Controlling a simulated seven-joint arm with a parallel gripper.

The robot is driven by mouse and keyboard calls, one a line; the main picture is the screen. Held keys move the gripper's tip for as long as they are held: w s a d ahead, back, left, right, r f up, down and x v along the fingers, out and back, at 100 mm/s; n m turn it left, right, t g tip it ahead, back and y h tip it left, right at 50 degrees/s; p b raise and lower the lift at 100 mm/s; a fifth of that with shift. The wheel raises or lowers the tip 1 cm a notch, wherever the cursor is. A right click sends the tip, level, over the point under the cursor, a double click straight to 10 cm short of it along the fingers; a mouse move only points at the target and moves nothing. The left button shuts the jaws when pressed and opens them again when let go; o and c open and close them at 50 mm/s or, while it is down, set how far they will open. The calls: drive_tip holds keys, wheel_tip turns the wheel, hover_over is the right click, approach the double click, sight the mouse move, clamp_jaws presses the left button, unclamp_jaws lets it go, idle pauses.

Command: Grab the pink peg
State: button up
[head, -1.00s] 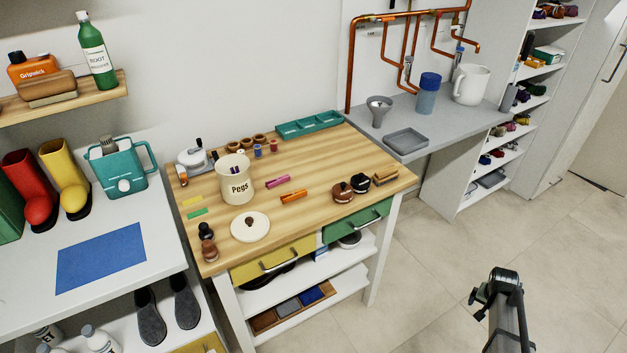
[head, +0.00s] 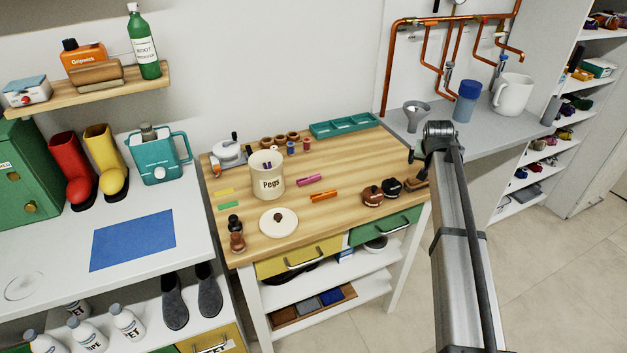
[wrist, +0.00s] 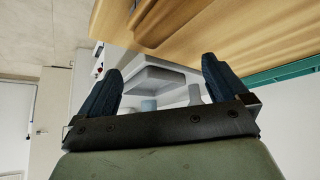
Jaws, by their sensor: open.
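The pink peg (head: 309,180) lies flat on the wooden table top (head: 343,160), to the right of the cream Pegs jar (head: 268,184). An orange peg (head: 324,196) lies just in front of it. My gripper (wrist: 162,85) shows in the wrist view with its two dark fingers apart and nothing between them. In the head view my arm reaches up to the table's right edge, with its end (head: 418,153) to the right of the pink peg and well apart from it. The pink peg is not seen in the wrist view.
The jar's round lid (head: 278,223) lies in front of the jar. Brown and black round items (head: 372,196) stand near the right front edge, between my arm and the pegs. A teal tray (head: 345,125) is at the back. Bare wood surrounds the pink peg's right side.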

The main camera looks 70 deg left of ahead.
drive_tip(key=s+a+r+n+g, duration=0.1)
drive_tip(key=s+a+r+n, duration=0.15)
drive_tip(key=s, duration=0.55)
drive_tip(key=s+a+r+n+g, duration=0.2)
drive_tip(key=s+a, duration=0.1)
drive_tip(key=s, duration=0.6)
drive_tip(key=n+g, duration=0.2)
drive_tip(key=n, duration=0.3)
approach(309, 177)
drive_tip(key=x, duration=0.2)
drive_tip(key=shift+w+f, duration=0.1)
drive_tip(key=shift+f, duration=0.35)
drive_tip(key=shift+x, duration=2.65)
drive_tip(key=shift+a, duration=0.1)
drive_tip(key=shift+c, duration=0.2)
drive_tip(key=c, duration=0.8)
drive_tip(key=shift+r, duration=0.1)
